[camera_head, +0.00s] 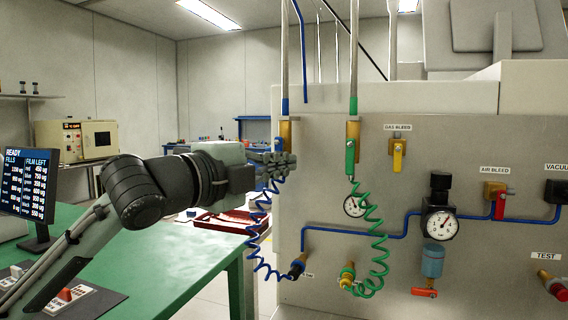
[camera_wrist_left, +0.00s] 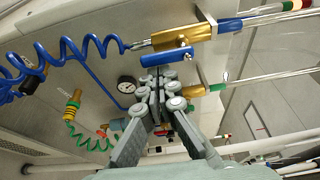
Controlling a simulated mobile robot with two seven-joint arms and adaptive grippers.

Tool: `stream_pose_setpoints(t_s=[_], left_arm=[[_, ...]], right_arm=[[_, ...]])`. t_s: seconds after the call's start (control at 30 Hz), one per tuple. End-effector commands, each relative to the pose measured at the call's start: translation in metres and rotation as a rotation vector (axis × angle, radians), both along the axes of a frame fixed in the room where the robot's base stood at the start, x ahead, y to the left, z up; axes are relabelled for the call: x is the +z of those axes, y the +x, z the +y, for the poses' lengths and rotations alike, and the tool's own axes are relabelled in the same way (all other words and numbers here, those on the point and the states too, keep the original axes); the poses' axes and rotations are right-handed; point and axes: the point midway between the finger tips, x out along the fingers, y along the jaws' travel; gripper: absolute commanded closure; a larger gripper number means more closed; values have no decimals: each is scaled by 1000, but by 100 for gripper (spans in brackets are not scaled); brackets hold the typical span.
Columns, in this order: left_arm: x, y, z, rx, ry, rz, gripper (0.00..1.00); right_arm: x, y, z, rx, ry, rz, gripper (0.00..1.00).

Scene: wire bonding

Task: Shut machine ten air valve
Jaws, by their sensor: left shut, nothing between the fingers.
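A brass valve (camera_head: 285,132) sits on a blue-tipped vertical pipe at the left edge of the machine panel. In the left wrist view the brass body (camera_wrist_left: 190,36) carries a blue lever handle (camera_wrist_left: 167,57), which lies roughly along the body. My right gripper is not in view.
A green-handled valve (camera_head: 351,155) and yellow gas bleed valve (camera_head: 398,152) are to the right. Coiled blue (camera_head: 259,225) and green hoses (camera_head: 377,245) hang below. A gauge (camera_head: 440,225) and red air bleed handle (camera_head: 499,208) are farther right. A green table (camera_head: 150,270) stands left.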

Motion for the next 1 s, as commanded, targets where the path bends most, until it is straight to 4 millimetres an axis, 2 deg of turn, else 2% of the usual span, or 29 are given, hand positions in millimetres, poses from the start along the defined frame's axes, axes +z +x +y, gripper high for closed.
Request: stream_pose_setpoints(t_s=[0.77,1.0], left_arm=[[-1,2,5,3,114,-37,100],[-1,3,9,4,219,-72,100]], right_arm=[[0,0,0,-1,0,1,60],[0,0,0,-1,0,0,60]])
